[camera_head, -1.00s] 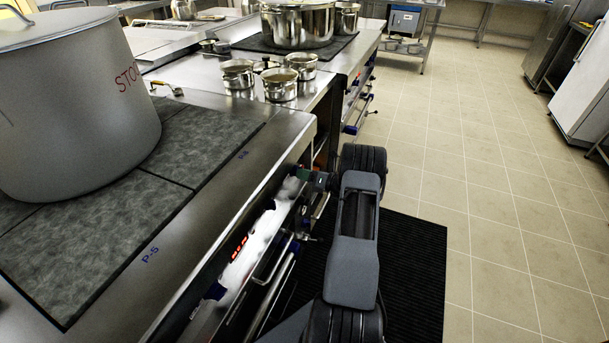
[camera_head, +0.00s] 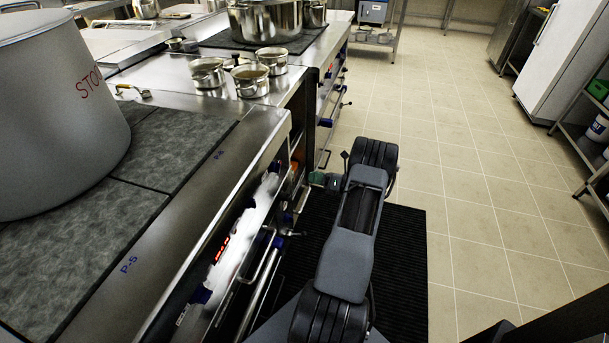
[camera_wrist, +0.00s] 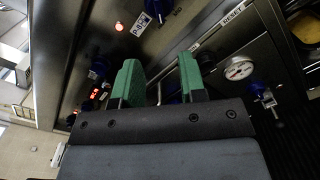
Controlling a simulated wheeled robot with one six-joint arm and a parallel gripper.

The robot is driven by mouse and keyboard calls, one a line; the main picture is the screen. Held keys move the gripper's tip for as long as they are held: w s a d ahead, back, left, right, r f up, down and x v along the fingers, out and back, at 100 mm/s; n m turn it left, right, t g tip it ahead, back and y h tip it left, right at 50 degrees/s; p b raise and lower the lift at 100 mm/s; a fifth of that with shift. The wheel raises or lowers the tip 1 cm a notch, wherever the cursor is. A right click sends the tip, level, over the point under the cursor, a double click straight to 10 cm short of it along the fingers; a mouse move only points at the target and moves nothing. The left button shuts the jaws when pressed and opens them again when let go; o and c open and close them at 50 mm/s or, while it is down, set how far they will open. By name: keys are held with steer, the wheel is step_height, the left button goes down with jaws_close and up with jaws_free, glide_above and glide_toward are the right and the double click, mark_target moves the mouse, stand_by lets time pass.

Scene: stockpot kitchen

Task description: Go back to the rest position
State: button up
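My gripper (camera_wrist: 160,80) shows in the wrist view with its two green finger pads apart. Nothing is held between them; the steel stove front (camera_wrist: 225,45) shows beyond the gap. In the head view my arm is folded low beside the stove, and a bit of green at the gripper (camera_head: 318,179) shows close to the front panel. The rest of the gripper is hidden behind my arm there. I cannot tell whether it touches the panel.
A large grey stockpot (camera_head: 55,115) stands on the stove top (camera_head: 190,150) at left. Small pots (camera_head: 250,80) and a big steel pot (camera_head: 265,22) stand farther back. A black mat (camera_head: 405,245) lies below my arm. Tiled floor (camera_head: 480,190) is clear to the right; a shelf (camera_head: 585,150) stands beyond.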

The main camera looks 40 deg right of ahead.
steer(key=shift+s+d, duration=0.3)
steer(key=shift+s, duration=0.25)
